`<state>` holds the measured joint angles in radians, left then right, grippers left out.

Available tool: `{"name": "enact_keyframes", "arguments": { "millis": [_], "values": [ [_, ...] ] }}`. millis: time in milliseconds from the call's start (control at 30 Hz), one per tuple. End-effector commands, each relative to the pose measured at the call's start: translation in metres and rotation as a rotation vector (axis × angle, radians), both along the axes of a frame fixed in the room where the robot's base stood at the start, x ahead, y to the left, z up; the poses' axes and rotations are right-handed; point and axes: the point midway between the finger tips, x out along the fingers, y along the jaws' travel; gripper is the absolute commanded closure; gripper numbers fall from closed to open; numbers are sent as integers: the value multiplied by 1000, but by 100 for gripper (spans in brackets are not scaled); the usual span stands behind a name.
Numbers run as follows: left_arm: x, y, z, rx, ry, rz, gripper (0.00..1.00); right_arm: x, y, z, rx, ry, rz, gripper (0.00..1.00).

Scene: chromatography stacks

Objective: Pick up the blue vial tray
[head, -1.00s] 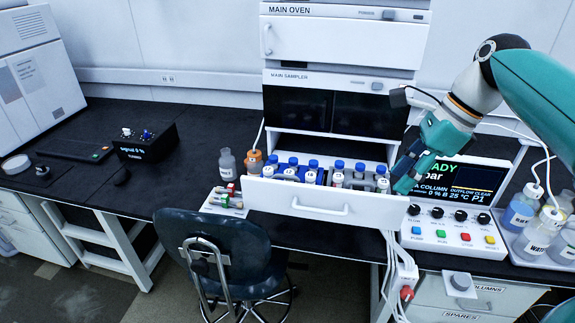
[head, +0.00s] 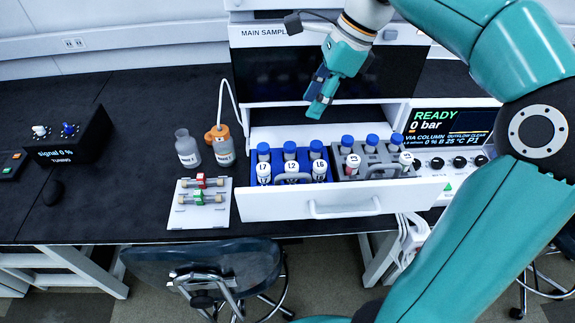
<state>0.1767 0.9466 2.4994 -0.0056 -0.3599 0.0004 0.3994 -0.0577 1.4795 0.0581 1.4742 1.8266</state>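The blue vial tray (head: 277,164) sits in the left half of the pulled-out white sampler drawer (head: 270,207). My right gripper (head: 318,108) hangs above the back of the drawer, above and apart from the vials, pointing down. It holds nothing that I can see; its finger gap is not clear from this side. My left gripper is out of view.
Left of the drawer are an orange-capped bottle (head: 221,146), a grey bottle (head: 187,149) and a white plate (head: 200,219) with small columns. The control panel (head: 447,140) stands at the right. The sampler housing rises behind; a chair (head: 200,262) stands in front.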

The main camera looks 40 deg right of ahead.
Motion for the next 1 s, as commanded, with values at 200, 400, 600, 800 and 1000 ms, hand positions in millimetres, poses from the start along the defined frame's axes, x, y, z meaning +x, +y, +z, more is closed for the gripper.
{"name": "enact_keyframes", "arguments": {
  "millis": [200, 400, 600, 800, 1000],
  "values": [
    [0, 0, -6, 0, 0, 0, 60, 11, 14, -46, 2, 4, -2, 61],
    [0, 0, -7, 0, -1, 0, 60, 17, 21, -70, 1, 2, -2, 61],
    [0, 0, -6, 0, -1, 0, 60, 19, 24, -80, 1, 3, -3, 61],
    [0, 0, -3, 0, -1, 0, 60, 22, 33, -106, 1, 5, -3, 61],
    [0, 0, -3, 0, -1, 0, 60, 27, 38, -123, 0, 2, -3, 61]
  ]
}}
